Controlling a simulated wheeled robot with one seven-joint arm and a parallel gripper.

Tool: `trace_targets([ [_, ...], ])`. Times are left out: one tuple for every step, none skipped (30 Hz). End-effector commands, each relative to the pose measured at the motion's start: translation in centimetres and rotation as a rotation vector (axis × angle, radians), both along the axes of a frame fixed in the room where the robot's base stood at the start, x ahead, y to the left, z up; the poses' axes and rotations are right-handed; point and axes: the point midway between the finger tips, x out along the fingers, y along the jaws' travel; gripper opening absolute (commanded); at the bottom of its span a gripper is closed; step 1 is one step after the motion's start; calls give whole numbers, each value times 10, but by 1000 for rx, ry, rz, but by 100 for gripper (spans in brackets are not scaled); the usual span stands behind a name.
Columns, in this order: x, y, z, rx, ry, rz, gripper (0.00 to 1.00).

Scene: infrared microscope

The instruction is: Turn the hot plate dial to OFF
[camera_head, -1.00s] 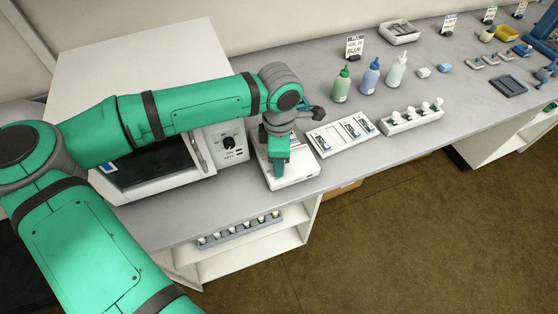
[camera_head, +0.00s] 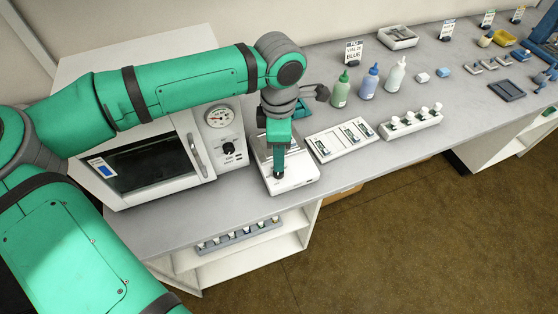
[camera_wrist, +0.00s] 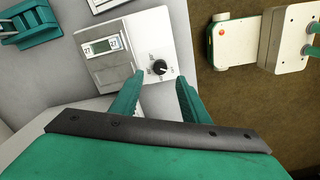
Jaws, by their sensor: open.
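The hot plate (camera_head: 302,172) is a low white unit on the bench in the head view, partly hidden by my gripper. In the wrist view the hot plate (camera_wrist: 150,28) shows a small display (camera_wrist: 103,46) and a black dial (camera_wrist: 159,67) with a pale pointer mark. The dial's markings are too small to read. My gripper (camera_head: 278,172) points down over the hot plate's front. In the wrist view my gripper (camera_wrist: 158,82) is open and empty, with its green fingers on either side of the dial's near side. I cannot tell whether they touch it.
A white oven (camera_head: 150,165) with a gauge and a black knob (camera_head: 228,148) stands close on the left. A white slide tray (camera_head: 342,139) lies to the right, with several bottles (camera_head: 368,80) behind. The bench's front edge is near the hot plate.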

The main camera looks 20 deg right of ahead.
Motion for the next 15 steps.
trace_targets([
  [0, 0, 9, -1, -2, 1, 42],
  [0, 0, 14, -1, -2, 1, 42],
  [1, 0, 19, -1, -2, 1, 42],
  [1, 0, 23, -1, -2, 2, 42],
  [1, 0, 27, -2, -2, 1, 42],
  [1, 0, 30, -1, -1, 1, 42],
  [0, 0, 32, 0, -1, 1, 42],
  [0, 0, 34, 0, -1, 1, 42],
  [0, 0, 36, 0, 0, 0, 42],
  [0, 0, 38, -1, 0, 0, 42],
  [0, 0, 38, -1, 0, 0, 42],
  [0, 0, 39, -1, 1, 0, 42],
  [0, 0, 39, -1, 1, 0, 42],
  [0, 0, 39, -1, 1, 0, 42],
  [0, 0, 39, -1, 1, 0, 42],
])
